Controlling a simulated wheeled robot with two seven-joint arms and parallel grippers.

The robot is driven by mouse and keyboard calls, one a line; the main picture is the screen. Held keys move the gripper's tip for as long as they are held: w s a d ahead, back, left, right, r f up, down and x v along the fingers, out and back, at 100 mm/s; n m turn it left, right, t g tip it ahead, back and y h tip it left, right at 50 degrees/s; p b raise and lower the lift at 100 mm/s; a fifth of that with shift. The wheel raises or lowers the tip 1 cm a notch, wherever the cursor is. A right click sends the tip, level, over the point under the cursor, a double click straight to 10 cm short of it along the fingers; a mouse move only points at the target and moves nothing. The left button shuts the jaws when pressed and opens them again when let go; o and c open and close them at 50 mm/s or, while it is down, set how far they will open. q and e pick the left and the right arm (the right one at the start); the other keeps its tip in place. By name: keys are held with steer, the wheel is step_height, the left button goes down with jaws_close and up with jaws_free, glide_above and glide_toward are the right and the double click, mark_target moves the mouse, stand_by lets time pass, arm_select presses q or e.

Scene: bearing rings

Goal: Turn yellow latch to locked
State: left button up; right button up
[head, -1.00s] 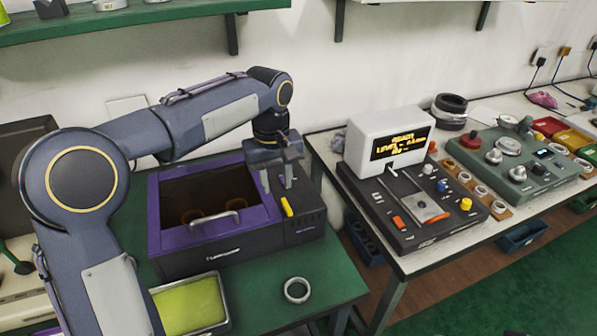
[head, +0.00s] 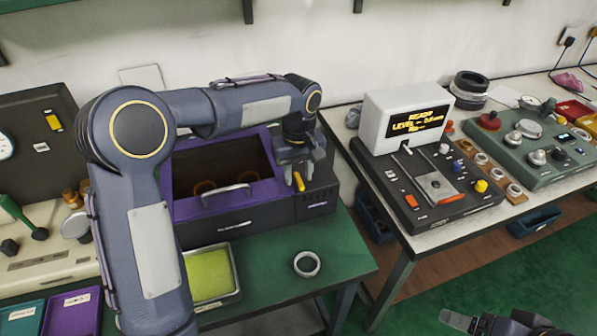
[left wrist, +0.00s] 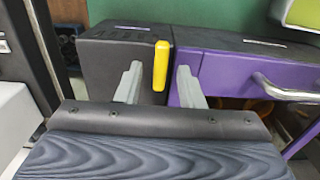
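The yellow latch (head: 299,181) is a small upright bar on the black right-hand section of the purple-and-black box (head: 225,222). In the left wrist view the yellow latch (left wrist: 161,66) stands between the two grey fingers. My left gripper (head: 298,174) is open over the latch, its fingers (left wrist: 160,84) on either side with gaps showing. Whether either finger touches it I cannot tell. A dark gripper part, apparently my right gripper (head: 490,324), shows at the lower right edge, and its fingertips are unclear.
A metal ring (head: 307,264) lies on the green table (head: 270,285). A green-yellow tray (head: 210,275) stands in front of the box. A control unit with a white display (head: 408,117) is on the bench to the right.

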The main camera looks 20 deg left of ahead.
arm_select(q)
jaws_close()
steer(key=shift+m, duration=0.4)
steer(key=m+p, duration=0.1)
steer(key=m, duration=0.1)
steer(key=shift+s+a+r+m, duration=0.1)
steer(key=shift+m, duration=0.3)
steer(key=m+p, duration=0.2)
steer(key=m, duration=0.3)
steer(key=shift+a, duration=0.2)
steer(key=m+p, duration=0.1)
steer(key=m, duration=0.4)
steer(key=shift+a+p, duration=0.15)
steer(key=shift+p, duration=0.15)
steer(key=shift+w+m+p, duration=0.2)
steer(key=shift+m+p, duration=0.3)
steer(key=shift+m, duration=1.6)
steer(key=shift+a, duration=0.1)
